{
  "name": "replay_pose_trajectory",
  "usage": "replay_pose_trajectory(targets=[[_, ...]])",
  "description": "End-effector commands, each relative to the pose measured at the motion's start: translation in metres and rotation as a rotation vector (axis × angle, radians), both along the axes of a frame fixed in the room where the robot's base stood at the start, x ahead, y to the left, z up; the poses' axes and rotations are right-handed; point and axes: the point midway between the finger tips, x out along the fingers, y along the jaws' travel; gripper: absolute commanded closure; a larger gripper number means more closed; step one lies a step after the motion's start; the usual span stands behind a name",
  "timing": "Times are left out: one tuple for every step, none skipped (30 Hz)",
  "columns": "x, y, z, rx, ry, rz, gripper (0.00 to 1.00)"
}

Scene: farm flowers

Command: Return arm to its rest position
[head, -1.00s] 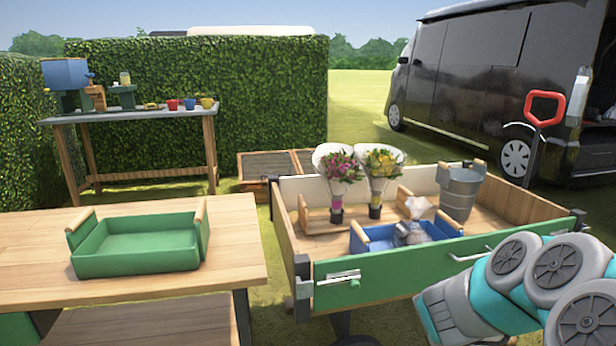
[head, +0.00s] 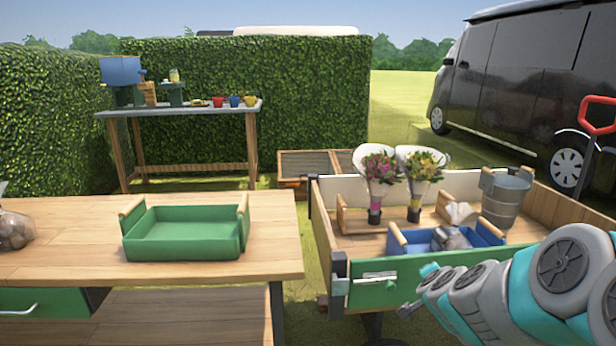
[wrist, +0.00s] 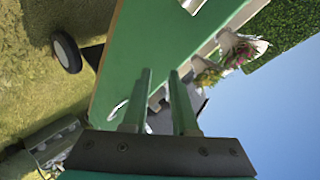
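My arm (head: 560,270) reaches in from the lower right of the head view, in front of the wooden cart with a green front board (head: 400,283). In the wrist view my gripper (wrist: 160,74) has two green fingers with a clear gap between them. Nothing is held between them. The green board (wrist: 145,45) lies beyond the fingers there, and the flower bouquets (wrist: 228,60) show at the upper right. In the head view the gripper's fingers are too small to read.
The cart holds two bouquets (head: 378,180), a blue tray (head: 455,240) and a metal bucket (head: 505,198). A green tray (head: 185,243) and a partly cut-off bag (head: 14,229) stand on the left table (head: 70,262). A black van (head: 510,85) is parked behind.

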Motion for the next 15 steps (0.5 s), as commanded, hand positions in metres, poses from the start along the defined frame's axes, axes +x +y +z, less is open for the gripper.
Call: replay_pose_trajectory(targets=[[-0.003,0.028,0.003,-0.002,0.029,0.092,0.73],[-0.007,0.044,0.003,-0.003,0.051,0.147,0.73],[-0.014,0.064,0.003,-0.007,0.084,0.221,0.73],[-0.020,0.080,0.001,-0.012,0.112,0.276,0.73],[-0.028,0.094,-0.001,-0.015,0.142,0.330,0.73],[-0.039,0.112,-0.004,-0.023,0.182,0.399,0.73],[-0.048,0.124,-0.005,-0.030,0.211,0.449,0.73],[-0.059,0.136,-0.008,-0.037,0.246,0.499,0.73],[-0.074,0.150,-0.012,-0.049,0.292,0.563,0.73],[-0.086,0.159,-0.015,-0.059,0.327,0.608,0.73],[-0.099,0.167,-0.019,-0.068,0.365,0.654,0.73],[-0.117,0.177,-0.023,-0.082,0.417,0.710,0.73],[-0.131,0.182,-0.025,-0.094,0.455,0.750,0.73],[-0.146,0.187,-0.028,-0.105,0.496,0.788,0.73],[-0.166,0.192,-0.033,-0.119,0.554,0.838,0.73]])
